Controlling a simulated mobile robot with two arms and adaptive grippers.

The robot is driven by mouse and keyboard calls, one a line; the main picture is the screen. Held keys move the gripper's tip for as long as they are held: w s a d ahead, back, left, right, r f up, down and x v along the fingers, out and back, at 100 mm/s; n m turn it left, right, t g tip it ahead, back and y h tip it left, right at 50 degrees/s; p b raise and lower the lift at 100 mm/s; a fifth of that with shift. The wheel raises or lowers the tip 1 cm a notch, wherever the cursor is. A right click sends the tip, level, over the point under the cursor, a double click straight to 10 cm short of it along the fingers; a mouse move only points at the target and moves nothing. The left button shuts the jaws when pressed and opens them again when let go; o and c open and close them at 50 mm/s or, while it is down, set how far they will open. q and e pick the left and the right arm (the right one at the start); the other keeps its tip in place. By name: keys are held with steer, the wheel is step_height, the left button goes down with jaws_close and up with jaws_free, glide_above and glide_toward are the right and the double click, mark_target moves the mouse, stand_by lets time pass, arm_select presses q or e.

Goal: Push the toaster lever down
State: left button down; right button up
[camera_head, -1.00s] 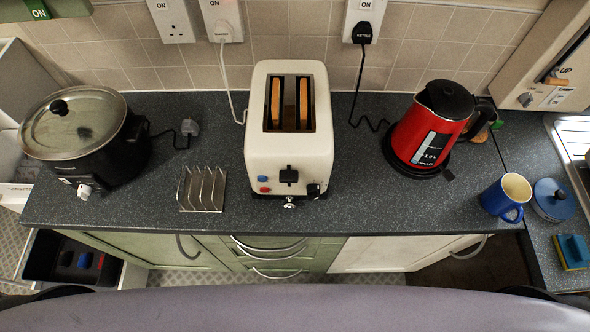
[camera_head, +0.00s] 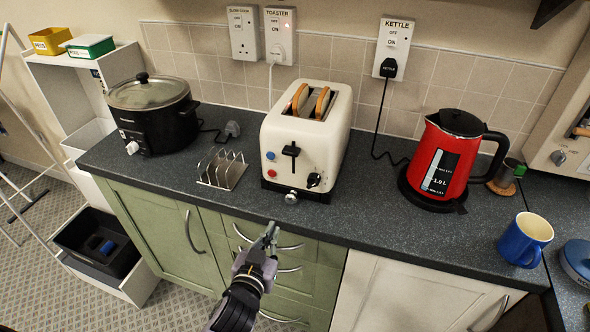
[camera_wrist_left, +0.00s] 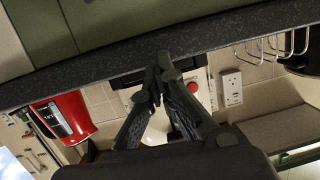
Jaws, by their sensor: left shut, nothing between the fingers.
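A cream toaster (camera_head: 308,140) stands on the dark worktop with two slices of bread (camera_head: 310,100) in its slots. Its black lever (camera_head: 291,150) is high on the front face, above a silver knob and beside red and blue buttons. My left gripper (camera_head: 271,232) is shut and empty in front of the worktop edge, below the toaster and apart from it. In the left wrist view my left gripper (camera_wrist_left: 160,68) covers much of the toaster; a red button (camera_wrist_left: 192,88) shows beside the fingers, and the lever is hidden. My right gripper is not in view.
A metal toast rack (camera_head: 222,170) stands left of the toaster, with a black slow cooker (camera_head: 152,115) farther left. A red kettle (camera_head: 447,160) and a blue mug (camera_head: 524,240) are to the right. The worktop's front edge (camera_head: 330,232) lies between my gripper and the toaster.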

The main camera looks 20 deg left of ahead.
arm_select(q)
step_height(320, 180, up, 20)
steer(key=d+t+h, duration=0.1)
steer(key=d+t, duration=0.1)
steer(key=t, duration=0.4)
steer(key=r+p+x, duration=0.1)
steer(key=p+x, duration=0.3)
steer(key=x, duration=0.5)
steer(key=shift+s+a+f+b, duration=0.1)
steer(key=shift+f+b, duration=0.45)
steer(key=shift+f, duration=0.65)
steer(key=shift+s+a+f+b, duration=0.1)
steer(key=shift+f+b, duration=0.45)
steer(key=shift+f, duration=0.7)
steer(key=shift+f, duration=0.1)
step_height(320, 180, down, 7)
steer(key=b, duration=0.7)
steer(key=shift+f, duration=0.35)
